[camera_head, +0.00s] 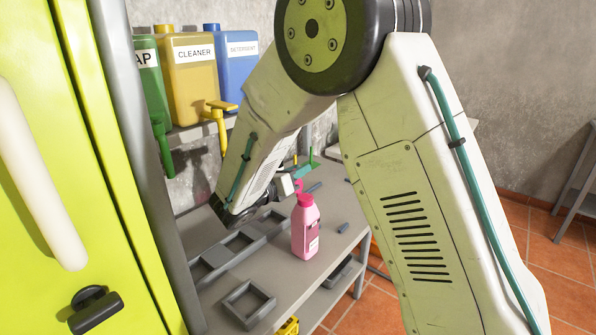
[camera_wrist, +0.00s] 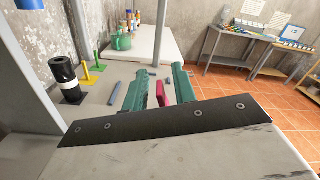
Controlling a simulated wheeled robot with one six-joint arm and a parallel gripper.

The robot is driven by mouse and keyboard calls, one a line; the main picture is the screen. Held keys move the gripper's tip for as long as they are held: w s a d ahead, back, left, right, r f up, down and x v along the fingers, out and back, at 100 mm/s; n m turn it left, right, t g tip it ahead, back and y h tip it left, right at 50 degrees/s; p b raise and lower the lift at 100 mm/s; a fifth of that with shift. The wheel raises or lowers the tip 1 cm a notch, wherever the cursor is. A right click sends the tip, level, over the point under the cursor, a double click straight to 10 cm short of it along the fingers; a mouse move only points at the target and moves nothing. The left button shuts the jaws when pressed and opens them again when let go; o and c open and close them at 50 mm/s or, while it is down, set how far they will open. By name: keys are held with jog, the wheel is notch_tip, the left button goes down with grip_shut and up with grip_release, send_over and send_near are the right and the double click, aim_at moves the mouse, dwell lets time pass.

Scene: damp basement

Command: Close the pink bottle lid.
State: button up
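The pink bottle (camera_head: 305,232) stands upright on the grey table, with a label on its side. Its darker pink lid (camera_head: 298,186) appears raised at the top, close beside my gripper (camera_head: 300,172). In the wrist view, my gripper (camera_wrist: 161,86) has its two teal fingers apart. A pink-red part, seemingly the lid (camera_wrist: 161,93), shows between them, nearer the left finger. I cannot tell whether either finger touches it. The bottle's body is hidden in the wrist view, and my arm hides part of the gripper in the head view.
Grey trays (camera_head: 248,304) lie on the table (camera_head: 290,285) left of the bottle. Soap, cleaner (camera_head: 190,80) and detergent (camera_head: 237,75) containers stand on a shelf behind. A yellow-green cabinet (camera_head: 60,170) is close at left. A black roll (camera_wrist: 65,78) stands on the table.

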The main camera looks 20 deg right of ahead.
jog(key=shift+w+d, duration=0.1)
jog(key=shift+d, duration=0.05)
grip_shut()
